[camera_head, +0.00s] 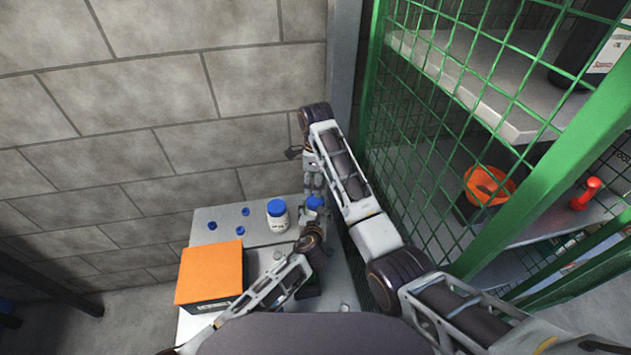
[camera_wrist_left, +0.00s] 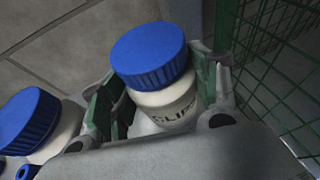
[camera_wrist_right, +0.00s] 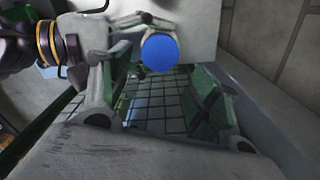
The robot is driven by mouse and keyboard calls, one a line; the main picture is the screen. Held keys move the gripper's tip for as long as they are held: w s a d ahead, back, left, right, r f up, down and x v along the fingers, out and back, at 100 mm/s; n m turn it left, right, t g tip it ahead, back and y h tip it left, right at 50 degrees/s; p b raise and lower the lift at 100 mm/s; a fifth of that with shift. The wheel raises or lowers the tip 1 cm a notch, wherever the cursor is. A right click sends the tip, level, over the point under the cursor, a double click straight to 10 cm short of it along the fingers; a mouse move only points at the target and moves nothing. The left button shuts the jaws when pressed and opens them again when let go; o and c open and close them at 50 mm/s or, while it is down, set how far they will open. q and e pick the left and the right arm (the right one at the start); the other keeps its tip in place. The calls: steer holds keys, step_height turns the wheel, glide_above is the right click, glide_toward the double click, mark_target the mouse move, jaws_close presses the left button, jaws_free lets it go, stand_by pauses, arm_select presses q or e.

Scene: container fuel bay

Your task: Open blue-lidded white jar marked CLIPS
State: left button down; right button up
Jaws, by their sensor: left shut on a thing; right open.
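The white jar marked CLIPS (camera_wrist_left: 172,105) stands between the fingers of my left gripper (camera_wrist_left: 160,115), which is shut on its body. Its blue lid (camera_wrist_left: 150,55) is on the jar and clear of the left fingers. In the head view the lid (camera_head: 315,202) shows just above my left gripper (camera_head: 312,222). My right gripper (camera_head: 315,184) is above the lid, pointing down. In the right wrist view the right gripper (camera_wrist_right: 165,105) is open and empty, with the lid (camera_wrist_right: 160,52) showing between and beyond its fingers, apart from them.
A second blue-lidded white jar (camera_head: 278,222) stands just left of the CLIPS jar. Small blue pieces (camera_head: 240,229) lie on the grey table (camera_head: 205,240). An orange-topped box (camera_head: 210,272) is at the front left. A green mesh cage (camera_head: 420,150) stands close on the right, a block wall (camera_head: 150,130) behind.

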mark_target(315, 200)
steer(key=shift+f, duration=0.15)
steer(key=shift+f, duration=3.9)
steer(key=c, duration=0.9)
steer(key=shift+o, duration=0.2)
steer(key=shift+n, duration=1.7)
steer(key=o, duration=1.1)
